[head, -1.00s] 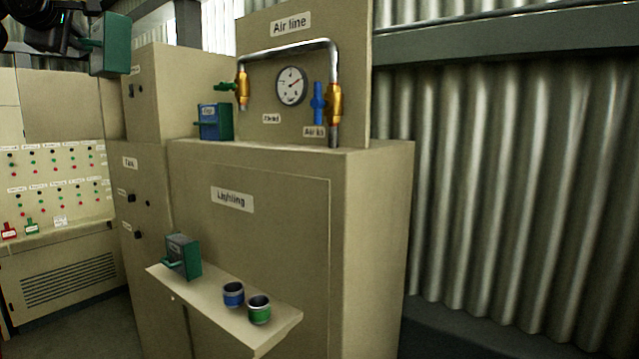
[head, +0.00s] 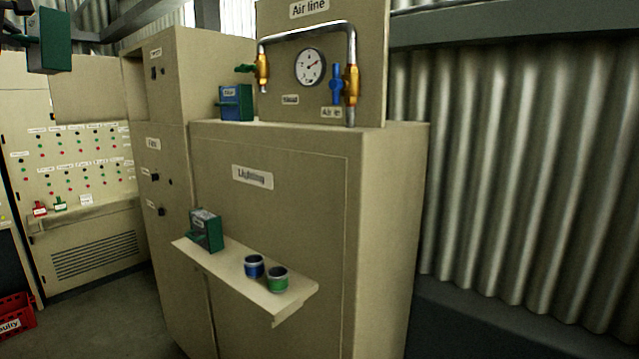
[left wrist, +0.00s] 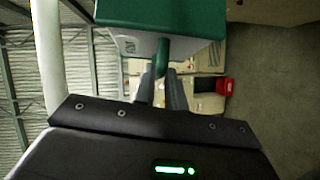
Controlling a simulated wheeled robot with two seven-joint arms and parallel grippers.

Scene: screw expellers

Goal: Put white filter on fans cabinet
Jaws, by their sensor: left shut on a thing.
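My left gripper (head: 14,42) is at the top left edge of the head view, partly cut off. It is shut on the handle of a green box (head: 50,42). In the left wrist view the two dark fingers (left wrist: 162,90) close around the box's green handle, and the box (left wrist: 165,18) shows a pale face under its green casing. I cannot tell whether this is the white filter. The tall beige cabinet with a label that seems to read "Fan" (head: 153,143) stands right of the held box, well apart from it. My right gripper is not in view.
A similar green box (head: 206,232) and two cups, blue (head: 254,266) and green (head: 278,279), stand on a shelf (head: 230,266). A blue-faced green box (head: 236,102) sits on the "Lighting" cabinet (head: 290,210). A red crate (head: 14,316) is on the floor at left.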

